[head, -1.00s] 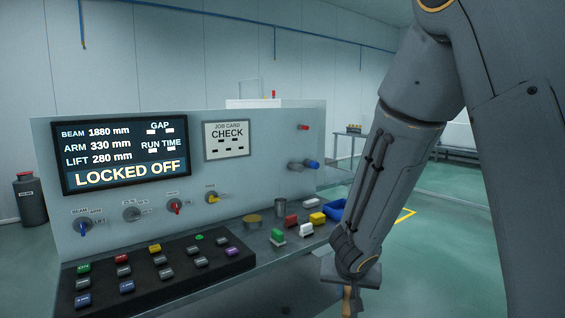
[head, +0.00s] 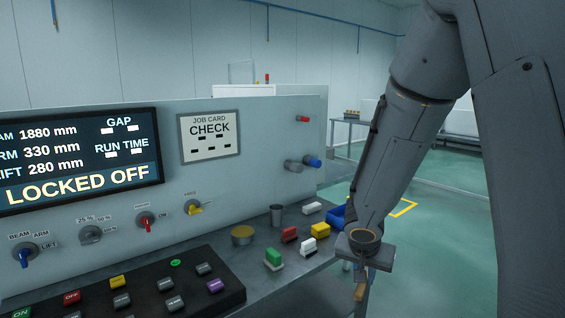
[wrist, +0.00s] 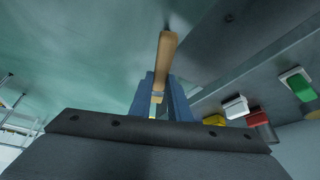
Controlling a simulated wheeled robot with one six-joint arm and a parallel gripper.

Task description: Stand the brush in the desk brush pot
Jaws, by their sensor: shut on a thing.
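My gripper (head: 361,279) is shut on a tan brush (head: 360,292), which hangs below the jaws beyond the desk's front edge. In the wrist view the blue fingers (wrist: 158,88) close on the brush's long tan shaft (wrist: 166,52), which points away from the camera. Its bristles cannot be made out. A small grey metal cup (head: 277,215), which looks like the brush pot, stands upright on the desk near the panel, to the left of my gripper and apart from it. I cannot see inside it.
The grey desk (head: 258,270) carries green-and-white, red, yellow and white blocks, a round yellow-topped tin (head: 242,236) and a blue tray (head: 339,214). A black button board (head: 140,284) lies at left, below the upright panel (head: 260,140). Open floor lies right of the desk.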

